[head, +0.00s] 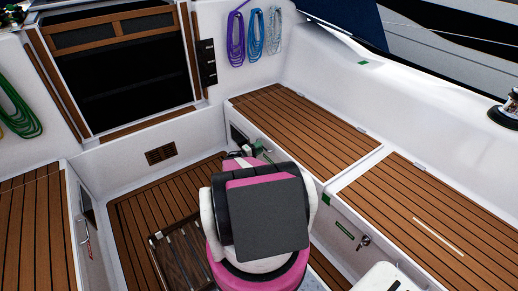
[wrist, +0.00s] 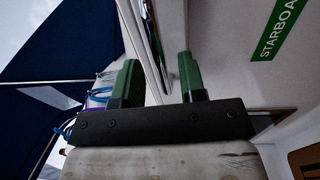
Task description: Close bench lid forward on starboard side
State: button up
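The forward starboard bench lid (head: 300,122), with teak slats and a pale edge, lies flat on its bench in the head view. No raised gap shows along its front edge, though part of the bench front is hidden behind my arm. My gripper (head: 258,153) is low beside the bench front, partly hidden by my arm. In the wrist view my gripper (wrist: 160,82) has its two green fingers apart with nothing held between them. A green starboard label (wrist: 279,28) shows on the white surface to the right.
The aft starboard bench lid (head: 430,210) lies flat, with a latch (head: 364,241) on the front below it. The port bench (head: 35,225) is at left. The cockpit floor (head: 165,200) has a dark grate (head: 185,250). Coiled ropes (head: 255,35) hang at the back wall.

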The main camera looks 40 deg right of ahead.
jog(key=a, duration=1)
jog(key=shift+a+f, duration=0.3)
jog(key=shift+f, duration=0.15)
jog(key=s+a+r+y, duration=0.2)
jog(key=a+r+y, duration=0.4)
jog(key=a, duration=0.4)
jog(key=s+a+r+y, duration=0.2)
jog(key=a+r+y, duration=0.4)
jog(key=a, duration=0.5)
jog(key=s+a+r+y, duration=0.2)
jog(key=a+r+y, duration=0.4)
jog(key=a, duration=0.5)
jog(key=shift+s+r+y, duration=0.15)
jog(key=shift+y, duration=0.25)
jog(key=shift+a, duration=0.1)
